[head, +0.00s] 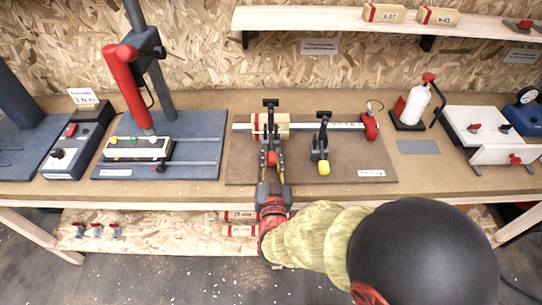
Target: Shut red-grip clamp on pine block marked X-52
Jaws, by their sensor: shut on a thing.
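A pine block (283,126) with a red band lies on the brown board (235,165), against a pale rail. Its marking is not readable from here. The red-grip clamp (270,104) stands in front of the block, with its dark pressing arm upright and its red grip (271,158) low and toward me. My gripper (271,160) reaches in from the front with its fingers closed around the red grip. The fingers hide much of the clamp's body and part of the block.
A second clamp (322,140) with a yellow grip (323,168) stands just right. A red stop (370,125) ends the rail (335,126). A blue-grey press stand (195,160) is left; a white bottle (414,104) is right. A shelf (350,25) hangs behind.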

